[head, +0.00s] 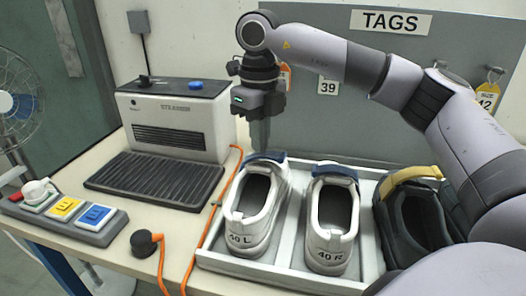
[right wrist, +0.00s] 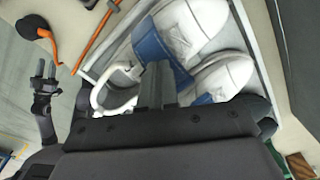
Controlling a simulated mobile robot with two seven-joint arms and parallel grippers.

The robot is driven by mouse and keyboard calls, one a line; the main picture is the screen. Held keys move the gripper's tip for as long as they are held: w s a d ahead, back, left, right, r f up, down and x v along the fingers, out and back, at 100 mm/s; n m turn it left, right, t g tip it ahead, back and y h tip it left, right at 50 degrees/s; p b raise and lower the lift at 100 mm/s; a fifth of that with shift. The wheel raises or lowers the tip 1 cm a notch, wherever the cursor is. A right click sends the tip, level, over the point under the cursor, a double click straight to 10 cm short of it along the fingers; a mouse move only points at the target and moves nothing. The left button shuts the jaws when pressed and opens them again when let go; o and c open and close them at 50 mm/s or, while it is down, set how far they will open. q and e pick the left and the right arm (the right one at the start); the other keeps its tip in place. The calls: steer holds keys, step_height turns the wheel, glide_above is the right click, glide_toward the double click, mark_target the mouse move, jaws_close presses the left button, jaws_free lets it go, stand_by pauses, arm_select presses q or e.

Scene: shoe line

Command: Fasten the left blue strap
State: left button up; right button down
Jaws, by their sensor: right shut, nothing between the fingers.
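The left white shoe (head: 246,229), marked 40 L, stands in a pale tray (head: 282,268) with its heel toward me. Its blue strap (head: 268,157) lies across the far end of the opening; I cannot tell whether its end is fastened. My right gripper (head: 261,147) points down, shut and empty, at the strap's left part; contact is unclear. In the right wrist view its fingers (right wrist: 157,84) overlap the left shoe beside the blue strap (right wrist: 150,47). My left gripper (right wrist: 43,70) shows small in the right wrist view, away from the shoes; its opening is unclear.
The right white shoe (head: 327,246), marked 40 R, with a blue strap, stands close by. A dark shoe (head: 416,223) with a yellow strap is at right. A steamer (head: 176,118), button panel (head: 68,216) and orange cable (head: 214,212) lie left. A grey board (head: 330,125) stands behind.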

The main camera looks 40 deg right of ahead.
steer(key=shift+f+b, duration=0.35)
steer(key=shift+f, duration=0.3)
steer(key=shift+r, duration=0.25)
steer(key=shift+r+p, duration=0.3)
steer(key=shift+p, duration=0.15)
step_height(320, 180, up, 5)
steer(key=p, duration=0.4)
step_height(320, 180, up, 3)
steer(key=p, duration=0.3)
steer(key=shift+r, duration=0.1)
